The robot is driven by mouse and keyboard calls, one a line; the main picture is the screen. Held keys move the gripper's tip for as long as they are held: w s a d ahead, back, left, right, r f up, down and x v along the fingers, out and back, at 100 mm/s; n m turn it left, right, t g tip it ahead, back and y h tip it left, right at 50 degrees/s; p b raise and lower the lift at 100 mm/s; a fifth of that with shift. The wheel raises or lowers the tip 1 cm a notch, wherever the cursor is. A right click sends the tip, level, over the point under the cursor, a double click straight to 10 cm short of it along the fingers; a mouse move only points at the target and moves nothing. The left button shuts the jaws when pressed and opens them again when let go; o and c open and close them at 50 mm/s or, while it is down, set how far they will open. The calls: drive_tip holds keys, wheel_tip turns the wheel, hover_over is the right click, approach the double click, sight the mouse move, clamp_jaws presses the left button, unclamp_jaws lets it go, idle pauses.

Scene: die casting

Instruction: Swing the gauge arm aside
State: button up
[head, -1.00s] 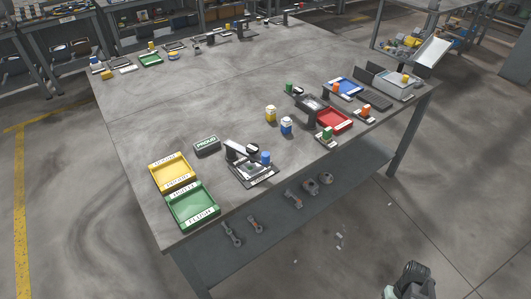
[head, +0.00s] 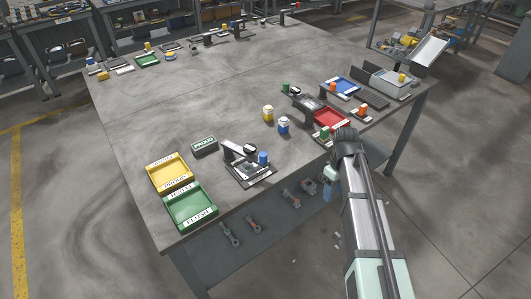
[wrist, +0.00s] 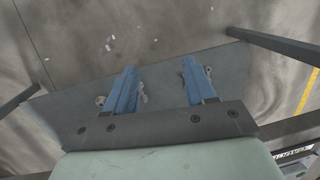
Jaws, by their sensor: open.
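The gauge fixture (head: 247,172) stands near the front edge of the table, a dark plate with a light front strip. Its gauge arm (head: 239,148) is a dark bar that reaches across above the plate to a rounded end. A blue-topped part (head: 263,158) stands at the plate's right side. My gripper (head: 328,192) hangs off the front edge of the table, to the right of the fixture and apart from it. In the wrist view its two blue fingers (wrist: 158,66) are spread, with nothing between them. The fixture cannot be made out in the wrist view.
Left of the fixture are a PROUD block (head: 204,146), a yellow tray (head: 164,187) and a green FLUSH tray (head: 183,221). Yellow-topped and blue-topped parts (head: 268,114) (head: 283,125) and a red tray (head: 327,118) stand to the right. A lower shelf (head: 225,255) holds castings.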

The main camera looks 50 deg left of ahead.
drive_tip(key=s+a+r+n, duration=0.2)
drive_tip(key=s+a+r, duration=0.1)
drive_tip(key=a+r, duration=0.35)
drive_tip(key=s+a+r+n, duration=0.2)
drive_tip(key=s+a+r, duration=0.25)
drive_tip(key=r, duration=0.25)
drive_tip(key=n+t+y, duration=0.1)
drive_tip(key=n, duration=0.2)
approach(263, 154)
wheel_tip(263, 154, down, 10)
drive_tip(key=shift+r, duration=0.15)
clamp_jaws()
